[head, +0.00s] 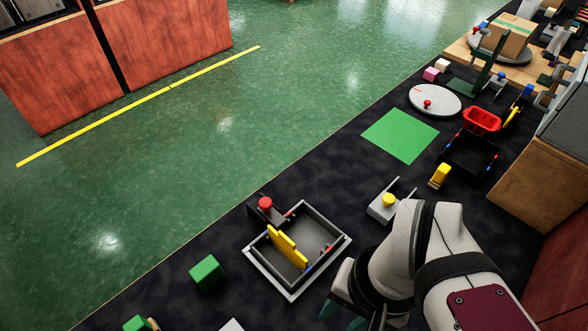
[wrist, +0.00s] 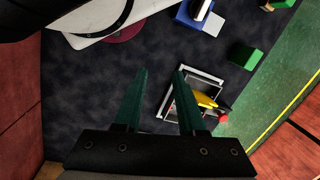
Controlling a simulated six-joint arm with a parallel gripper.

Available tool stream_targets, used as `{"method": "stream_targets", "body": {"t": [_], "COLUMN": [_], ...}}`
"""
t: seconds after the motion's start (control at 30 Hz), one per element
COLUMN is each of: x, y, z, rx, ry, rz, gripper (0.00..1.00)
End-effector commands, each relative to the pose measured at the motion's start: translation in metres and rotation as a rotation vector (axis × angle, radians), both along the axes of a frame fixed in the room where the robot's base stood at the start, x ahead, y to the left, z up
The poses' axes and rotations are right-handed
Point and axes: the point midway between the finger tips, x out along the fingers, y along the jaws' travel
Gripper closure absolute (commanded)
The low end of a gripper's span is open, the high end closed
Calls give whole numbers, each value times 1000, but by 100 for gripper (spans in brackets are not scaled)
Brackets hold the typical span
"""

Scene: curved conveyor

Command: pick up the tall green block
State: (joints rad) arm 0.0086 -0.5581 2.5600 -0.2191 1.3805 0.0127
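A green block (head: 206,273) stands on the dark mat to the left of the grey-framed tray. It also shows in the wrist view (wrist: 245,56), to the upper right of my fingers and well apart from them. A second green block (head: 137,324) is cut off by the bottom edge of the head view; part of it shows at the top of the wrist view (wrist: 282,3). I cannot tell for sure which is taller. My gripper (wrist: 159,72) is open and empty above the mat, its two teal fingers spread.
The grey-framed tray (head: 260,272) holds a yellow piece (head: 287,247), with a red knob (head: 265,203) behind it. A blue and white object (wrist: 198,16) lies at the wrist view's top. A flat green square (head: 402,135) and red bin (head: 482,119) are farther off.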

Motion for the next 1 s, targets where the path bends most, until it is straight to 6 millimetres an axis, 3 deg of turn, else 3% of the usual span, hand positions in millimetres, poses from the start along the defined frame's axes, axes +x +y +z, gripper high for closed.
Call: {"method": "stream_targets", "body": {"t": [0.2, 0.53, 0.77, 0.87, 0.97, 1.0], "x": [0, 0, 2, 32, 89, 107], "y": [0, 0, 1, 17, 70, 101], "z": [0, 0, 1, 9, 10, 5], "rx": [0, 0, -1, -21, -61, -75], "ry": [0, 0, 0, -5, -30, -44], "rz": [0, 0, 12, 188, 536, 678], "gripper": [60, 1, 0, 0, 0, 0]}}
